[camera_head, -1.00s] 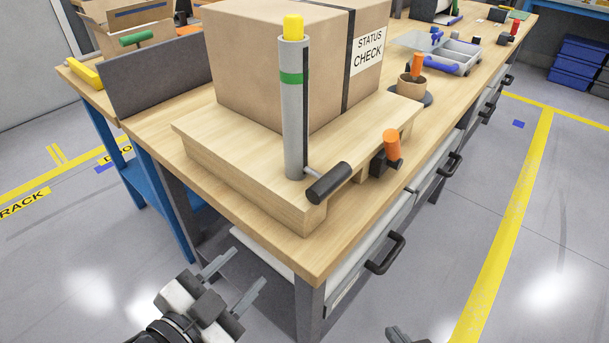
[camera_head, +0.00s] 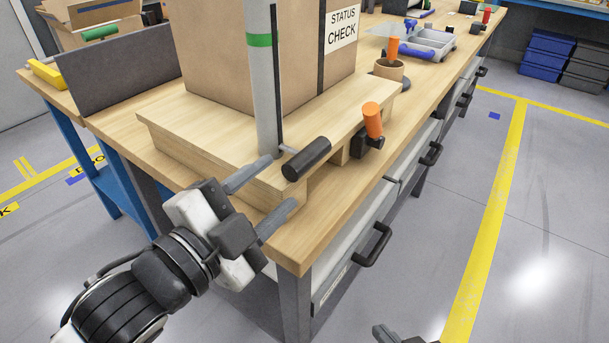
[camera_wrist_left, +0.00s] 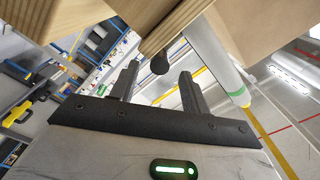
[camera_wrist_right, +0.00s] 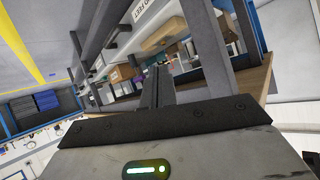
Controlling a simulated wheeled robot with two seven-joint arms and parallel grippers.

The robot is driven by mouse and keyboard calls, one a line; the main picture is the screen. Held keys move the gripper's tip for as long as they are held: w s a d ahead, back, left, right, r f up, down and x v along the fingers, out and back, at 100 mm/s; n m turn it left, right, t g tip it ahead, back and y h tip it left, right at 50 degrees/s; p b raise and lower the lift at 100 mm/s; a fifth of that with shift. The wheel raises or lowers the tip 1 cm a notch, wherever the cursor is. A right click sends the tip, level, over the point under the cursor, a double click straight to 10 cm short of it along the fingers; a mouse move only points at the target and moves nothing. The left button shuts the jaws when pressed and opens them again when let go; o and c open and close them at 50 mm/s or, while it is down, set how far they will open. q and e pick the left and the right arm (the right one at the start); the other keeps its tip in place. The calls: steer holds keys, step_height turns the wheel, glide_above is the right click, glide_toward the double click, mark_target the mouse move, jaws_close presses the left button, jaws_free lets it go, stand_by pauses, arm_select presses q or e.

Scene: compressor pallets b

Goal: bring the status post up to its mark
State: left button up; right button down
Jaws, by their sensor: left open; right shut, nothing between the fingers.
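The status post (camera_head: 264,95) is a grey upright tube with a green band and a dark strip along its right side. It stands at the front corner of a wooden pallet, and its top is cut off in the head view. A black grip (camera_head: 306,158) sticks out from its foot. My left gripper (camera_head: 263,197) is open and empty, just in front of and below the grip. In the left wrist view the grip's round end (camera_wrist_left: 159,64) shows beyond and between the fingertips, apart from them. My right gripper (camera_wrist_right: 160,86) is shut and empty, low beside the bench.
The pallet (camera_head: 185,135) bears a large cardboard box (camera_head: 225,70) labelled STATUS CHECK. An orange-handled clamp (camera_head: 372,121) sits at the pallet's right side. The bench edge and drawer handles (camera_head: 374,245) lie near my arms. The floor to the right is clear.

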mark_target(304, 159)
arm_select(q)
steer(key=shift+w+d+f+b, duration=0.35)
steer(key=shift+w+b, duration=0.2)
steer(key=shift+b, duration=0.2)
steer(key=w+d+b, duration=0.1)
steer(key=b, duration=0.1)
steer(key=shift+b, duration=0.4)
steer(key=x, duration=0.2)
steer(key=p+x, duration=0.1)
steer(key=x, duration=0.1)
steer(key=shift+r, duration=0.4)
steer(key=shift+w+d, duration=0.3)
steer(key=shift+w, duration=0.25)
arm_select(e)
steer(key=shift+s+f, duration=0.1)
steer(key=shift+f, duration=0.7)
